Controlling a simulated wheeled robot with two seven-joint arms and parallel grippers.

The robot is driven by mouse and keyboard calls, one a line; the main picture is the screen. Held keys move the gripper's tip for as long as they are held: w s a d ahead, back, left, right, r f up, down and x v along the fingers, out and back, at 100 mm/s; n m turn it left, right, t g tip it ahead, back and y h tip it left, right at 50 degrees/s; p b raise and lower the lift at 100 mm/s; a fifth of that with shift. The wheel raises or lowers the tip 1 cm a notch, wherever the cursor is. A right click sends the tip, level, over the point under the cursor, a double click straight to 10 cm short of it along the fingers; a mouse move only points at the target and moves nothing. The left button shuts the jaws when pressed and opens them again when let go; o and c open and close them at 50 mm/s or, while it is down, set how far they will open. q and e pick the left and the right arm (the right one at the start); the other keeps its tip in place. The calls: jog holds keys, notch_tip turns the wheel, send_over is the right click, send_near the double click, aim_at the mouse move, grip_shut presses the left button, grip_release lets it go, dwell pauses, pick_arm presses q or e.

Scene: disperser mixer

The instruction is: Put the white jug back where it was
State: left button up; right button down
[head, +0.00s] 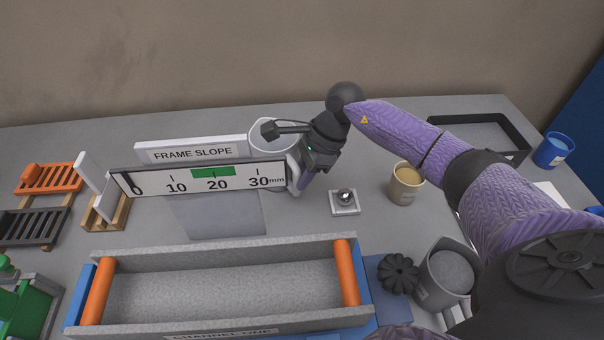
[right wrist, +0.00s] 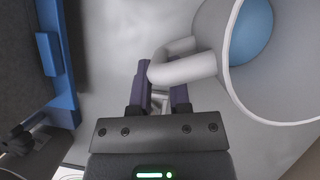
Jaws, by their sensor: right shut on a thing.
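The white jug (head: 268,133) is at the back middle of the table, partly hidden behind the slope scale board and my right gripper. Its round opening faces up in the head view. My right gripper (head: 298,174) is at the jug's right side, shut on its handle. In the right wrist view the jug (right wrist: 222,100) fills the upper right, with blue inside. Its handle (right wrist: 185,70) lies between the fingers of my gripper (right wrist: 161,92). I cannot tell whether the jug's base touches the table. My left gripper is not in view.
The scale board (head: 200,178) stands close in front of the jug. A grey channel trough (head: 230,285) lies nearer. A small silver weight (head: 345,198), a tan cup (head: 405,184), a grey jug (head: 446,272), a black tray (head: 512,130) and a blue cup (head: 552,151) are to the right.

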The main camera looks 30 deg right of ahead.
jog(key=shift+f, duration=0.1)
jog(key=c, duration=0.6)
grip_release()
jog(key=shift+r, duration=0.3)
jog(key=p+v, duration=0.1)
jog(key=v, duration=1)
jog(key=shift+s+d+r, duration=0.1)
jog(key=shift+d+r, duration=0.15)
jog(key=shift+r, duration=0.05)
